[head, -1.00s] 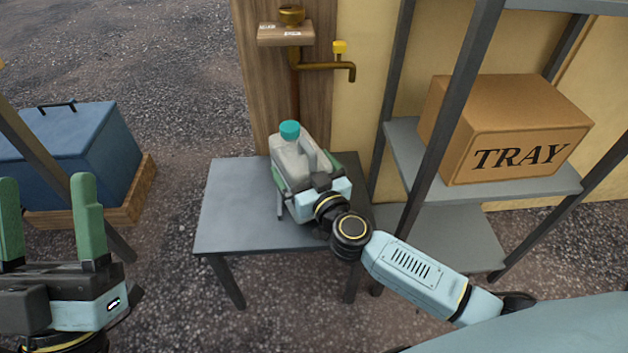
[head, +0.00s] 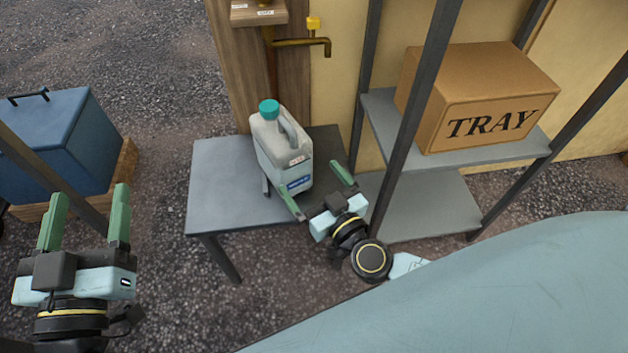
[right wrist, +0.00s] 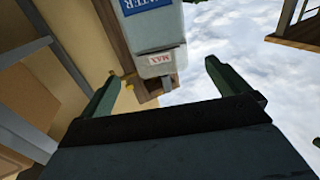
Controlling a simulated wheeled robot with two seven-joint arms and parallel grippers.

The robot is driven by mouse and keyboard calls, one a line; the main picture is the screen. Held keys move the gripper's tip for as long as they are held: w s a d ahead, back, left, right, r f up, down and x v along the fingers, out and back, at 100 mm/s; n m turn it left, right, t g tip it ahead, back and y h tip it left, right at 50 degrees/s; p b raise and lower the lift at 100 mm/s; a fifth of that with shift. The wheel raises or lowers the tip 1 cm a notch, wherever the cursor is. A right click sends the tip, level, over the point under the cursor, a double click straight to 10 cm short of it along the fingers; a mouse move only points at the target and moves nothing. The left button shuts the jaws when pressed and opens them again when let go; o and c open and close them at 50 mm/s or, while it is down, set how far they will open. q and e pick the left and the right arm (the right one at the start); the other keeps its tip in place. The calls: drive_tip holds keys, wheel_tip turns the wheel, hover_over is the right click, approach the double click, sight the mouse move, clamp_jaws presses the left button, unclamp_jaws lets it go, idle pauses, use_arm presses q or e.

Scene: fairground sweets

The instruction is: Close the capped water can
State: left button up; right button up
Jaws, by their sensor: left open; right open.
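The water can (head: 277,152) is a translucent grey jug with a handle and a blue label, standing upright on the small grey table in the head view. Its teal cap (head: 268,110) sits on the neck at the top; I cannot tell how tightly. My right gripper (head: 318,190) is open and empty at the near right side of the can, its fingers apart. In the right wrist view the can (right wrist: 155,32) shows beyond the open fingers, with a red MAX mark. My left gripper (head: 90,205) is open and empty at the lower left, away from the table.
The grey table (head: 215,185) has free room left of the can. A brass tap (head: 305,42) is on the wooden post behind. A shelf rack at right holds a cardboard box marked TRAY (head: 485,98).

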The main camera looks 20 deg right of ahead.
drive_tip(key=s+a+r+n+t+y, duration=0.1)
drive_tip(key=s+a+r+y, duration=0.2)
drive_tip(key=r, duration=0.4)
drive_tip(key=a+r+n+t+y, duration=0.1)
drive_tip(key=a+r+n+y, duration=0.2)
drive_tip(key=r, duration=0.4)
wheel_tip(320, 180, up, 6)
drive_tip(key=s+d+m+h, duration=0.2)
drive_tip(key=shift+d+g+h, duration=0.3)
drive_tip(key=shift+d, duration=0.1)
drive_tip(key=shift+f, duration=0.1)
